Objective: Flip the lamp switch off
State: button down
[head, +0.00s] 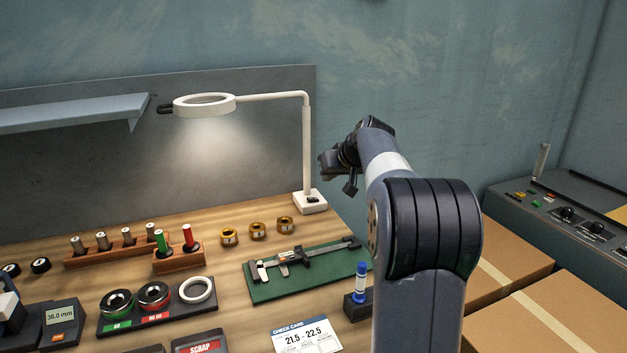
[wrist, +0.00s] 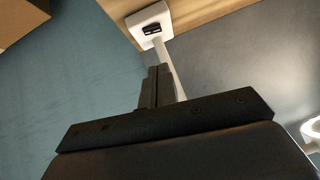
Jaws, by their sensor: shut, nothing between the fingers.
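The white lamp (head: 306,140) stands at the back right of the wooden cart top. Its ring head (head: 204,104) is lit and casts light on the grey back panel. The black lamp switch (head: 312,198) is on the white base; in the wrist view the switch (wrist: 152,29) shows on the base near the top. My gripper (head: 352,188) is to the right of the lamp post and above the base, touching nothing that I can see. In the wrist view my gripper (wrist: 157,72) is shut and empty, its fingertips pointing toward the base. Which way the switch is tilted is too small to tell.
A blue marker (head: 360,281) stands in a block near my arm. Boxes (head: 510,259) and a control panel (head: 570,215) are at right.

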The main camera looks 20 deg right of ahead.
notch_tip(320, 180, up, 3)
jog(key=p, duration=1.2)
jog(key=shift+f, duration=0.1)
jog(key=shift+s+p, duration=0.2)
jog(key=shift+p, duration=0.7)
jog(key=shift+f, duration=0.2)
jog(key=p, duration=0.3)
send_over(307, 197)
jog(key=s+d, duration=0.1)
jog(key=s, duration=0.2)
notch_tip(307, 197, down, 6)
jog(key=f, duration=0.3)
jog(key=shift+a+f+p, duration=0.2)
jog(key=shift+f+p, duration=0.1)
jog(key=shift+f, duration=0.1)
jog(key=shift+a+f, duration=0.1)
jog(key=shift+f, duration=0.4)
